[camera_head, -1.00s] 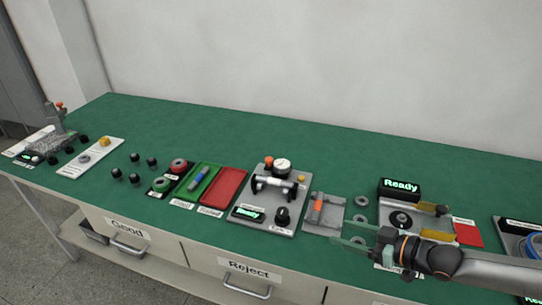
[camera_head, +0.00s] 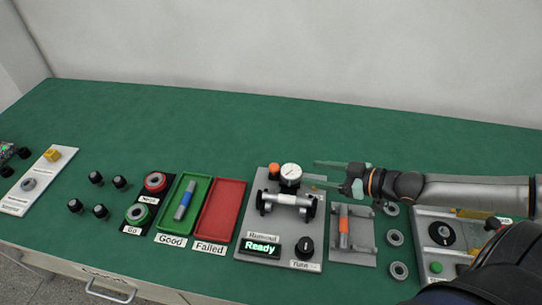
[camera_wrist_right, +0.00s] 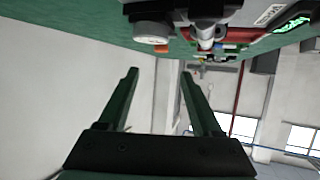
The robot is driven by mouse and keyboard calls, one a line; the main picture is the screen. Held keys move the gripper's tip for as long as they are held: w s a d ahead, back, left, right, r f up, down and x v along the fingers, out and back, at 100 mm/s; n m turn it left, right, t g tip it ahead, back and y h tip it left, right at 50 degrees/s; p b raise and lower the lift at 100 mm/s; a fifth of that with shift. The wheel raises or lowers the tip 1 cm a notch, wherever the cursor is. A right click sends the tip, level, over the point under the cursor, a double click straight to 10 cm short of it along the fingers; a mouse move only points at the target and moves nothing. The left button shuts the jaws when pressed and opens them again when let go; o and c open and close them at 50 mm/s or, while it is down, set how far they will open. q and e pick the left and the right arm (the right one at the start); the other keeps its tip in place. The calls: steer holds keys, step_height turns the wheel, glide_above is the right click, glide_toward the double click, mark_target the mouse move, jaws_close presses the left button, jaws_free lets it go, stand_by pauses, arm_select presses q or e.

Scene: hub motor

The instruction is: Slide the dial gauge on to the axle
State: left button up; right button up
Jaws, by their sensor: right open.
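The dial gauge (camera_head: 290,173), with a round white face, stands on the grey fixture plate (camera_head: 251,222), just behind the silver axle (camera_head: 288,199). The axle lies level across black supports. My right gripper (camera_head: 318,173) comes in from the right, its fingers pointing left at the gauge. It is open and empty, with a small gap to the gauge. In the right wrist view, the open fingers (camera_wrist_right: 160,74) are in the middle, and a pale round part, probably the gauge (camera_wrist_right: 152,32), is above them. My left gripper is out of view.
An orange knob (camera_head: 273,169) is left of the gauge. A Ready display (camera_head: 261,248) and black dial (camera_head: 305,247) sit in front. A grey holder (camera_head: 352,252) with an orange-banded shaft is to the right. Red (camera_head: 221,211) and green (camera_head: 165,220) trays lie left. The table behind is clear.

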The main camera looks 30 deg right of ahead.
mark_target(276, 167)
steer(key=shift+b+x, duration=1.95)
steer(key=shift+x, duration=0.45)
steer(key=shift+b+x, duration=0.35)
steer(key=shift+x, duration=1)
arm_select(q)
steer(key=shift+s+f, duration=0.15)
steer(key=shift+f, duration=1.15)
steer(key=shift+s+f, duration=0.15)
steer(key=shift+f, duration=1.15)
arm_select(e)
steer(key=shift+x, duration=2.35)
steer(key=shift+r, duration=0.1)
jaws_close()
